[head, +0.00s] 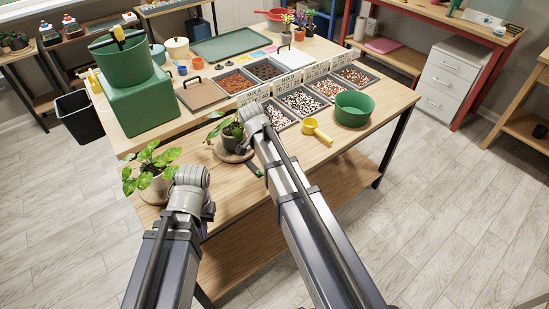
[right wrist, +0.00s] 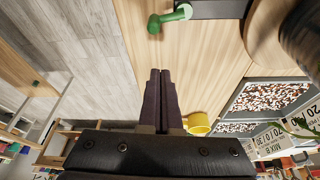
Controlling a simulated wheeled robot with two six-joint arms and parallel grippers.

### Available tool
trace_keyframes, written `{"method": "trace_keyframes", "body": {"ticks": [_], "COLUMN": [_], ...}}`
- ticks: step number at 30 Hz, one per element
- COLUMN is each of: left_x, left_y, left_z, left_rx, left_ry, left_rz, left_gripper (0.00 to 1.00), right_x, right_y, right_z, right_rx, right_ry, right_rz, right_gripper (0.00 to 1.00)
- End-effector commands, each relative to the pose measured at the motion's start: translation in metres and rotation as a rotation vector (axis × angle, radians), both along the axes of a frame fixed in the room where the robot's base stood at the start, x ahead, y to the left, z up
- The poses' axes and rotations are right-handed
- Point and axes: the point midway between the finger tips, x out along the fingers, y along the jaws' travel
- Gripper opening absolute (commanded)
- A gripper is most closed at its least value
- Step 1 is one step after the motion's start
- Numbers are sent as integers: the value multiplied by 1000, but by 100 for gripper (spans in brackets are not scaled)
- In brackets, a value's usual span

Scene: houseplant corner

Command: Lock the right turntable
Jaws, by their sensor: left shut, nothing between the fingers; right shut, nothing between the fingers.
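The right turntable (head: 234,154) is a round wooden disc near the table's front edge, carrying a potted plant (head: 229,130). The turntable's edge shows at top right in the right wrist view (right wrist: 262,40). Beside it a green lever (right wrist: 170,17) sits on a dark bracket (right wrist: 225,8); I cannot tell whether it is locked. My right gripper (right wrist: 160,72) is shut and empty, its tips apart from the lever and pointing toward it. In the head view my right arm partly covers this area. My left gripper (head: 191,178) is shut and empty by the left plant, fingers mostly hidden.
A leafy plant (head: 154,167) stands at the table's left front corner. A yellow scoop (head: 317,130) and green bowl (head: 353,108) lie right of my right arm. Bins of pebbles (head: 302,101) stand behind. A green pot on a block (head: 140,103) is at left.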

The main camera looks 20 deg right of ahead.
Motion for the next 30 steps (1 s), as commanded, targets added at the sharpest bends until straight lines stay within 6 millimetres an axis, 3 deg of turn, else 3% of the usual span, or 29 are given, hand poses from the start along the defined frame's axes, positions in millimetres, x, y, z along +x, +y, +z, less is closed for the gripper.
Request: {"method": "trace_keyframes", "body": {"ticks": [1,3,12,30], "left_x": [0,0,0,0], "left_y": [0,0,0,0], "left_z": [17,28,63,65], "left_rx": [0,0,0,0], "left_ry": [0,0,0,0], "left_rz": [0,0,0,0], "left_gripper": [0,0,0,0], "right_x": [0,0,-1,-1], "right_y": [3,7,20,23], "right_z": [17,28,63,65], "right_rx": [0,0,0,0], "right_ry": [0,0,0,1], "right_rz": [1,0,0,-1], "right_gripper": [0,0,0,0]}}
